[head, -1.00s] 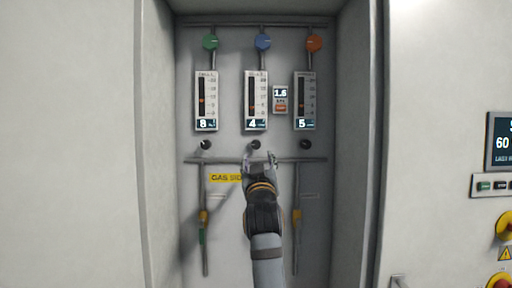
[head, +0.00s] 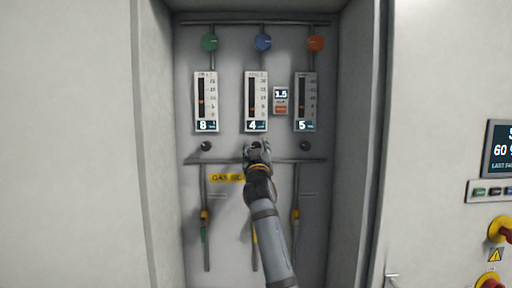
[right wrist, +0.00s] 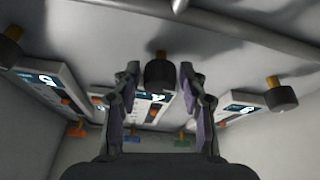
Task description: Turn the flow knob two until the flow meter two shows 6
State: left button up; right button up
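Flow meter two (head: 256,98) is the middle of three white panel meters, and its display reads 4. Its black flow knob two is below it, mostly hidden by my right gripper (head: 257,147) in the head view. In the right wrist view the black knob (right wrist: 160,73) sits between the two fingers of my right gripper (right wrist: 160,78). The fingers stand one on each side of the knob, with a visible gap, and look open. My left gripper is not in view.
The left meter (head: 206,101) reads 8 and the right meter (head: 305,101) reads 5. Their black knobs (head: 206,146) (head: 304,146) sit below them. A horizontal pipe (head: 303,161) runs just under the knobs. Recess walls (head: 352,150) stand on both sides.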

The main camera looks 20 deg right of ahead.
grip_shut()
jog(key=m+h+b, duration=0.1)
jog(key=m+b, duration=0.1)
jog(key=b, duration=0.1)
jog(key=m+h+b, duration=0.1)
jog(key=m+b, duration=0.1)
jog(key=shift+f+g+h+b, duration=0.3)
jog(key=shift+f+g+b, duration=0.05)
jog(key=shift+g+b, duration=0.05)
jog(key=m, duration=0.2)
jog(key=shift+r+m+g+h, duration=0.25)
jog(key=shift+m+g+h, duration=0.05)
jog(key=shift+o, duration=1.8)
grip_release()
